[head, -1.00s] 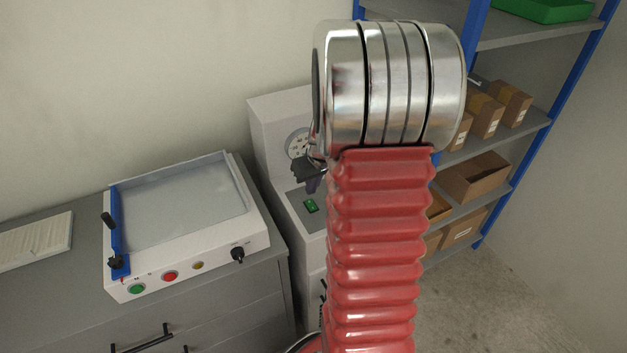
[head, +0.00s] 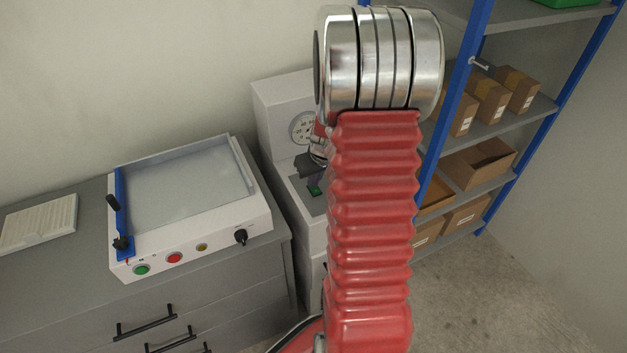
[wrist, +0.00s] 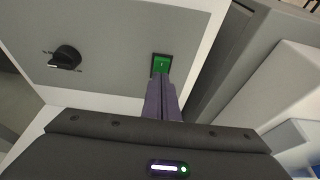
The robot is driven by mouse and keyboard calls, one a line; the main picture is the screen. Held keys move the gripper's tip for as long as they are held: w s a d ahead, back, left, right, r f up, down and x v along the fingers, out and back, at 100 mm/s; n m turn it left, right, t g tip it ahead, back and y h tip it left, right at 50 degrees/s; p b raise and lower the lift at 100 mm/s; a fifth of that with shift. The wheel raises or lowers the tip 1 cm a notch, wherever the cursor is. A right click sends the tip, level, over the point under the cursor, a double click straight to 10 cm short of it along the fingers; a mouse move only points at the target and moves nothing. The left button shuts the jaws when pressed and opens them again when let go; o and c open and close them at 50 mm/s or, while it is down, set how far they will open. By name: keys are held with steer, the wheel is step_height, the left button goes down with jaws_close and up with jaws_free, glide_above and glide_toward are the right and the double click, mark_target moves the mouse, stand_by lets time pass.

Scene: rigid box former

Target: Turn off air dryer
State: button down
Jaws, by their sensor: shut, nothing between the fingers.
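The air dryer appears to be the white cabinet (head: 277,101) with a round gauge, standing behind my red arm in the head view. Its green rocker switch (head: 314,189) is on the grey top panel, partly covered by my gripper (head: 309,172). In the wrist view the green switch (wrist: 161,63) is lit, in a black frame near the panel's edge. My gripper (wrist: 161,80) is shut and empty, its dark fingertips at the switch's lower edge. I cannot tell whether they touch it. A black rotary knob (wrist: 66,57) is on the same panel.
A grey drawer bench (head: 60,285) at left bears a white machine with a blue bar (head: 190,210) and a white slatted tray (head: 40,222). A blue-framed shelf (head: 480,190) with cardboard boxes stands at right. Bare floor (head: 480,300) lies in front of it.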

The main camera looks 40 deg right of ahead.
steer(key=shift+s+f, duration=0.1)
steer(key=shift+s, duration=0.1)
steer(key=shift+s+a, duration=0.25)
steer(key=shift+s, duration=0.45)
steer(key=shift+r, duration=0.65)
steer(key=v, duration=1.2)
steer(key=shift+r, duration=0.4)
steer(key=shift+w+d, duration=0.1)
steer(key=shift+w, duration=0.1)
steer(key=shift+w+d+r, duration=0.15)
steer(key=shift+w+d, duration=0.05)
steer(key=shift+w, duration=0.55)
